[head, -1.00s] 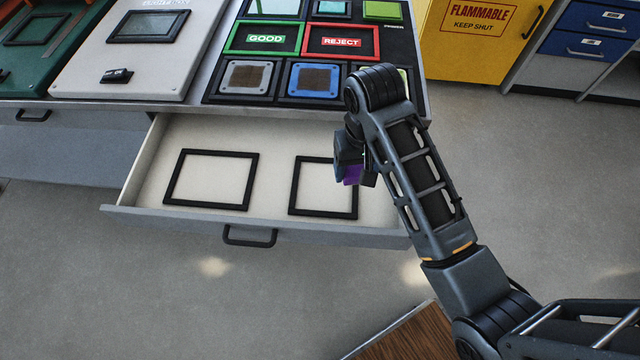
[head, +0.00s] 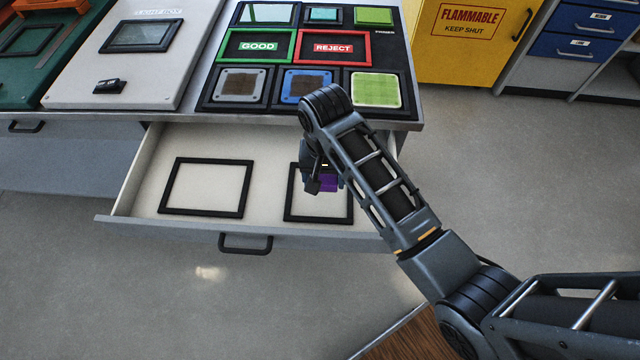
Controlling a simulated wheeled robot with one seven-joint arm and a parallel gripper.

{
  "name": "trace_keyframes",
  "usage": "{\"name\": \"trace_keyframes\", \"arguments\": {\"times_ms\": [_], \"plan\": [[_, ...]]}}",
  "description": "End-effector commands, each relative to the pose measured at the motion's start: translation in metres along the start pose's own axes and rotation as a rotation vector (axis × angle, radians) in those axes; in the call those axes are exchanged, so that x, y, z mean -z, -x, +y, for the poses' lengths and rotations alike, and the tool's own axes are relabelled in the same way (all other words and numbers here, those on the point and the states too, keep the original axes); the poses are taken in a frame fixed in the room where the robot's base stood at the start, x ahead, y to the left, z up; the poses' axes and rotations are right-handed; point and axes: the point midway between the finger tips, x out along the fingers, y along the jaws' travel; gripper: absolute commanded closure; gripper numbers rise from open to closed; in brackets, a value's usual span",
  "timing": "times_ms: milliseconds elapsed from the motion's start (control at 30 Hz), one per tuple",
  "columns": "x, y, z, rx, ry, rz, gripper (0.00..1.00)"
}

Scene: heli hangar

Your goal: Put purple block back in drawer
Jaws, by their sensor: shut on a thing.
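The purple block (head: 329,184) shows partly below my gripper (head: 323,182) in the head view. My gripper is shut on the block and points down over the right part of the open drawer (head: 268,172). The block appears over the right black frame (head: 288,192) on the drawer floor. I cannot tell whether it touches the floor. My arm hides part of that frame and of the drawer's right side. The left black frame (head: 206,213) is empty.
Above the drawer, the bench top holds a black panel with GOOD (head: 257,46) and REJECT (head: 333,48) areas and several colored tiles. A grey case (head: 130,70) stands left of it. A yellow cabinet (head: 470,40) is at right.

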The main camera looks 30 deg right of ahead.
Motion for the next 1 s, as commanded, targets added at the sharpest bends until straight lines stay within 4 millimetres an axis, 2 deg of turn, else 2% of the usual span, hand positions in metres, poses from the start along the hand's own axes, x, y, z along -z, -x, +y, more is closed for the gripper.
{"name": "trace_keyframes", "arguments": {"times_ms": [167,400,500,867,900,1000], "plan": [[0.003,-0.008,-0.01,-0.001,0.0,0.0,0.61],[0.003,-0.039,-0.009,-0.002,-0.001,-0.002,0.61],[0.003,-0.045,-0.009,-0.001,-0.001,0.0,0.61],[0.003,-0.049,-0.01,0.0,0.0,0.0,0.61],[0.003,-0.049,-0.01,0.0,0.001,0.0,0.3],[0.003,-0.049,-0.01,0.0,0.001,0.0,0.21]]}}
